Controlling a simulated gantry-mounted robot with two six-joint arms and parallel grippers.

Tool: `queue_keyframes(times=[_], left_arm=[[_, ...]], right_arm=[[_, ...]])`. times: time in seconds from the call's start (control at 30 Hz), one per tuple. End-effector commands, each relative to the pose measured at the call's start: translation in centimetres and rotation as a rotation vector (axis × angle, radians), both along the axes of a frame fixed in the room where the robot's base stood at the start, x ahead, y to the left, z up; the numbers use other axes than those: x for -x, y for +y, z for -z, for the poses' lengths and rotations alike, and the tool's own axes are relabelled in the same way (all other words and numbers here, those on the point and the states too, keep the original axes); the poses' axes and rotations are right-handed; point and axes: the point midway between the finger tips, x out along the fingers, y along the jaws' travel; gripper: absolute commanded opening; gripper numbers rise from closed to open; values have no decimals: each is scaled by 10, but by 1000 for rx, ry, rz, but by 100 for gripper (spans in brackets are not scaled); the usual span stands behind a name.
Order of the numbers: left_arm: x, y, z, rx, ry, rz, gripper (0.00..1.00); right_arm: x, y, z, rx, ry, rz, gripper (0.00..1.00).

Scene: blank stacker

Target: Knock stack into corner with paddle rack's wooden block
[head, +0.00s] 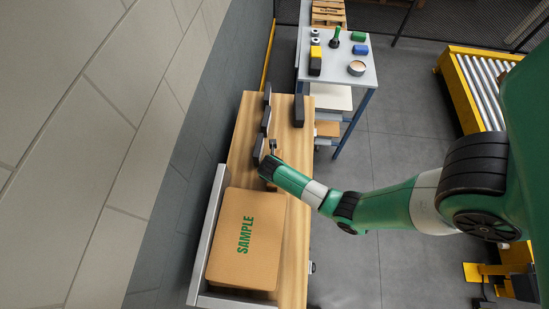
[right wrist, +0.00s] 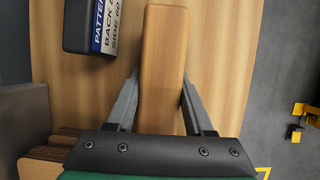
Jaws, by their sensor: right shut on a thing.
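My right gripper (head: 272,158) is over the wooden table, just beyond the far edge of the stack in the head view. In the right wrist view the right gripper (right wrist: 160,88) is shut on a long, plain wooden block (right wrist: 163,48), with one finger on each side. The stack of brown cardboard blanks (head: 232,245), marked SAMPLE, lies at the near end of the table. Its layered edges (right wrist: 45,158) show at lower left in the wrist view, apart from the block. A grey metal corner fence (head: 207,235) runs along the stack's left and near sides. My left gripper is not in view.
Several dark blocks, one of them (head: 298,110), stand at the table's far end. A labelled dark block (right wrist: 88,25) is left of the wooden block in the wrist view. A white bench (head: 340,75) with small items stands beyond. A wall borders the left; open floor lies right.

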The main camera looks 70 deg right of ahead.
Motion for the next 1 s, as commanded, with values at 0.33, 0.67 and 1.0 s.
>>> queue_keyframes(times=[0.33, 0.67, 1.0], left_arm=[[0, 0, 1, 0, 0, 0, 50], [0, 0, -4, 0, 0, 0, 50], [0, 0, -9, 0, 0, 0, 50]], right_arm=[[0, 0, 1, 1, -1, 0, 0], [1, 8, 0, 0, 0, -1, 0], [3, 18, 0, 1, -1, -1, 0]])
